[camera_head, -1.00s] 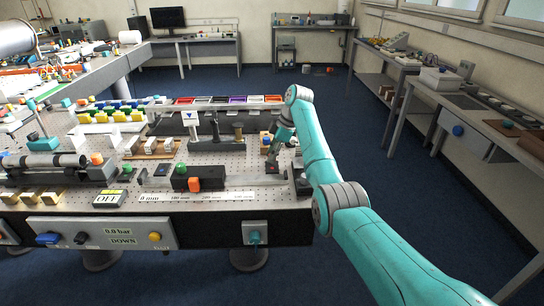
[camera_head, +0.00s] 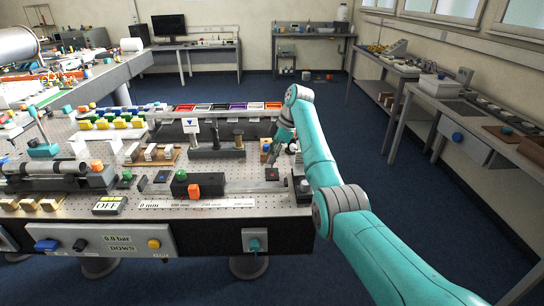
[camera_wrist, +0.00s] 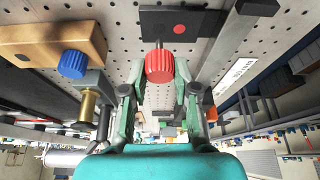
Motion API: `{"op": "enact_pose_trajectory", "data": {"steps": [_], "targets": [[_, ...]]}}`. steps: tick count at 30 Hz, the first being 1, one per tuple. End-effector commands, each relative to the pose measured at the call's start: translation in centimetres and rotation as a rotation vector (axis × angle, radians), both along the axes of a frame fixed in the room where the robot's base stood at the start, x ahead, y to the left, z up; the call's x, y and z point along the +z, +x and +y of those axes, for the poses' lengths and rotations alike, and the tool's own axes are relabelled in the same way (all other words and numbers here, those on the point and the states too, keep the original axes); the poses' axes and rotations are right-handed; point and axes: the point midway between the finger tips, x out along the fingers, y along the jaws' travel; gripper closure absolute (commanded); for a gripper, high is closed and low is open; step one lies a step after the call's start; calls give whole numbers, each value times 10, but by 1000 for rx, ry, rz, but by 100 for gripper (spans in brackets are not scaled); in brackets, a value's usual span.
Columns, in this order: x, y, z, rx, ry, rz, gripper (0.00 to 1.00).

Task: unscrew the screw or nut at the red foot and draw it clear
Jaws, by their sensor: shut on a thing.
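My gripper (camera_wrist: 161,80) is shut on a ribbed red knob-headed screw (camera_wrist: 160,66) in the wrist view. A short thin shank shows beyond the head, pointing towards the perforated board. Beyond it lies a dark foot plate with a red dot (camera_wrist: 180,28), and the screw appears apart from this dot. In the head view my gripper (camera_head: 275,150) is above the board at its right end, and the screw is too small to make out there. The dark foot with its small red mark (camera_head: 272,174) is uncovered, below the gripper.
A blue knob (camera_wrist: 73,64) sits by a tan block (camera_wrist: 55,42) on the left in the wrist view, with a brass post (camera_wrist: 88,104) close by. In the head view, upright posts (camera_head: 239,138) stand left of my gripper.

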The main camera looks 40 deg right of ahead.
Motion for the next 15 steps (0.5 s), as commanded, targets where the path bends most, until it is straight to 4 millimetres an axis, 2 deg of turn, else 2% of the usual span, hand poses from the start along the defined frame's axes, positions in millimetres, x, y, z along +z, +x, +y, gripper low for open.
{"op": "enact_pose_trajectory", "data": {"steps": [5,15], "targets": [[2,0,0,0,0,-1,100],[18,0,0,1,-1,-1,100]]}}
